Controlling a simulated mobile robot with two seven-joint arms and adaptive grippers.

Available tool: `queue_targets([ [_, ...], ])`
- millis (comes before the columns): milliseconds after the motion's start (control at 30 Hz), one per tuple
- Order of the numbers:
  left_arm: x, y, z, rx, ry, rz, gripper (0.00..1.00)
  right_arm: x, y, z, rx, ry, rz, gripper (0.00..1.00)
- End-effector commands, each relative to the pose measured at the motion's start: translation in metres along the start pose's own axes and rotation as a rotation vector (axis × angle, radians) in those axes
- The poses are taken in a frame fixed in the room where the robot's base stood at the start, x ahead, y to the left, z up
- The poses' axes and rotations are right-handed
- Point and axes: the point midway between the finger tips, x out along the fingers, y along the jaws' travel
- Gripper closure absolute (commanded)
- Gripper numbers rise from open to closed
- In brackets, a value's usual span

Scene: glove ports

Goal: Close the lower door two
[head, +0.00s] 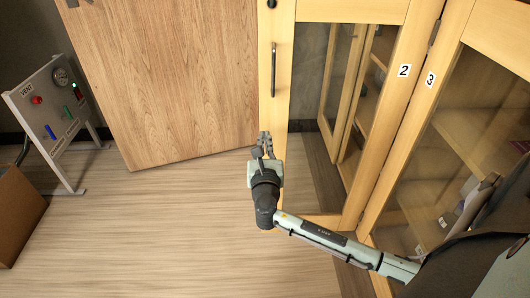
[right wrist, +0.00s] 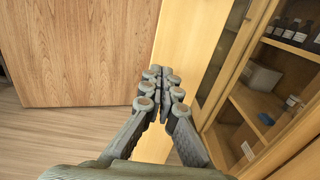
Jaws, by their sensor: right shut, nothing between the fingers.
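The glass-paned wooden door marked 2 (head: 309,10) stands swung out, with a dark vertical handle (head: 274,68) on its left stile. The number 2 label (head: 404,71) is at its right side. My right gripper (head: 264,138) is shut and empty, below the handle and at the lower part of the left stile. In the right wrist view the closed fingers (right wrist: 164,82) point at the plain wooden stile (right wrist: 188,45). I cannot tell whether they touch it. My left gripper is not in view.
A big wooden panel (head: 180,75) stands to the left of the door. A glazed door marked 3 (head: 431,79) is at the right, with shelves behind. A gauge panel (head: 48,105) and a brown box (head: 15,215) stand at far left. The floor (head: 150,240) between is clear.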

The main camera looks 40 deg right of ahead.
Motion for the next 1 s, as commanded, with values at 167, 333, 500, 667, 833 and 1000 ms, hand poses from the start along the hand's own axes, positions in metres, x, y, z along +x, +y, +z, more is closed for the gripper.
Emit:
queue_targets([
  [167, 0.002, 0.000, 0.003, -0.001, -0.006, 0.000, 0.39, 0.019, 0.000, 0.000, 0.001, 0.000, 0.000, 1.00],
  [333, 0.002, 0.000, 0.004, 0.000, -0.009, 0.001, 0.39, 0.024, 0.000, 0.000, 0.001, 0.000, 0.000, 1.00],
  [500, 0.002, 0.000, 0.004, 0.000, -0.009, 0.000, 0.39, 0.024, 0.000, 0.000, 0.001, 0.001, 0.000, 1.00],
  [667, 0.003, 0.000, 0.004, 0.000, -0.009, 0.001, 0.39, 0.025, 0.000, 0.000, 0.001, 0.001, -0.003, 1.00],
  [833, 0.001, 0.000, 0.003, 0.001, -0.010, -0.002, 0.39, 0.038, 0.001, -0.001, 0.003, -0.001, -0.034, 1.00],
  [1000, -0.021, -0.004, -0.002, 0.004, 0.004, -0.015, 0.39, 0.071, 0.003, -0.002, 0.005, -0.001, -0.116, 1.00],
])
